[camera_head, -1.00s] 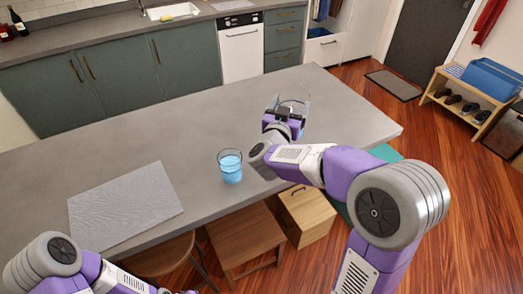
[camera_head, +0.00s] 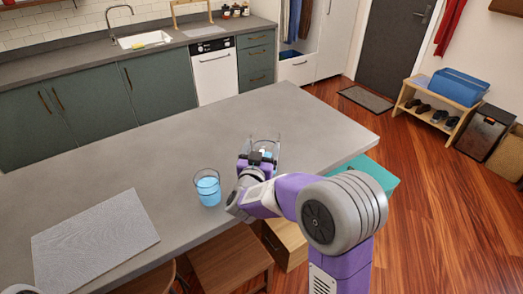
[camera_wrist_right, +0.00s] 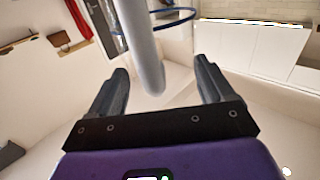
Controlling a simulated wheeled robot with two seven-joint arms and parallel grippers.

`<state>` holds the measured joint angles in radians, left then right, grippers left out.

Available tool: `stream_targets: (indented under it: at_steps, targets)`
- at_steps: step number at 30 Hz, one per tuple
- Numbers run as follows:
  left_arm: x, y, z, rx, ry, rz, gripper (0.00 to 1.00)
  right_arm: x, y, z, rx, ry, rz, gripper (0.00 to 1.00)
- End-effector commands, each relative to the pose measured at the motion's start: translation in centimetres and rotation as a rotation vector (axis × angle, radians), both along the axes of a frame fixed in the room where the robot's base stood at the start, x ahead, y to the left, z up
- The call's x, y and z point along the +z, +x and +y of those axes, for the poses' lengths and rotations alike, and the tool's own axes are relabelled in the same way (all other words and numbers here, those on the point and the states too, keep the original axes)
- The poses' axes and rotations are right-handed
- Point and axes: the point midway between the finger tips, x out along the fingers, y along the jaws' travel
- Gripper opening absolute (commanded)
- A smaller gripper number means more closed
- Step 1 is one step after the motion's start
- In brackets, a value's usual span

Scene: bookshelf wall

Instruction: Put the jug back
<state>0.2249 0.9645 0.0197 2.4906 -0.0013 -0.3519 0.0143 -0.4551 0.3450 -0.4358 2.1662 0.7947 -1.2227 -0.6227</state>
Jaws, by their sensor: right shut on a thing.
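The clear glass jug (camera_head: 264,146) is over the grey island top (camera_head: 165,150), partly hidden behind my right gripper (camera_head: 257,160). In the right wrist view the jug's pale handle (camera_wrist_right: 147,55) shows between the two dark fingers of the right gripper (camera_wrist_right: 157,90), with a blue rim (camera_wrist_right: 187,20) beyond. The right gripper is shut on the jug. I cannot tell whether the jug's base touches the island. My left gripper is not in view.
A glass of blue liquid (camera_head: 207,188) stands left of my right gripper. A grey mat (camera_head: 95,240) lies at the island's left. Stools (camera_head: 230,260) stand below the near edge. The far part of the island is clear. Behind are a sink (camera_head: 145,40) and dishwasher (camera_head: 215,72).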

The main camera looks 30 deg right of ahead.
Motion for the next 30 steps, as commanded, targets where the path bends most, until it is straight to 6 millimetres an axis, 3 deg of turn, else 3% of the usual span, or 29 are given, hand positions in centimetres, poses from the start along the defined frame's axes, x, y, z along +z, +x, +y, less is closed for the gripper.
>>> stream_targets:
  at_steps: [6,7,10,20,30]
  targets:
    - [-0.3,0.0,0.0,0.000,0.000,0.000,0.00,-0.2,0.0,0.0,0.000,-0.002,-0.004,0.00]
    - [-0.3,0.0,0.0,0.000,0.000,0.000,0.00,-0.4,0.0,0.0,0.000,0.000,0.000,0.84]
    - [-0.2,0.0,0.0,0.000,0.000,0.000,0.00,-0.3,0.0,0.0,0.000,0.000,0.000,1.00]
    - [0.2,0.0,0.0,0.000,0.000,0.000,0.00,0.3,0.0,0.0,0.000,0.000,0.000,1.00]
    - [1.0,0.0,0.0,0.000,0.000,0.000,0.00,0.2,-5.0,4.5,0.006,0.001,0.002,1.00]
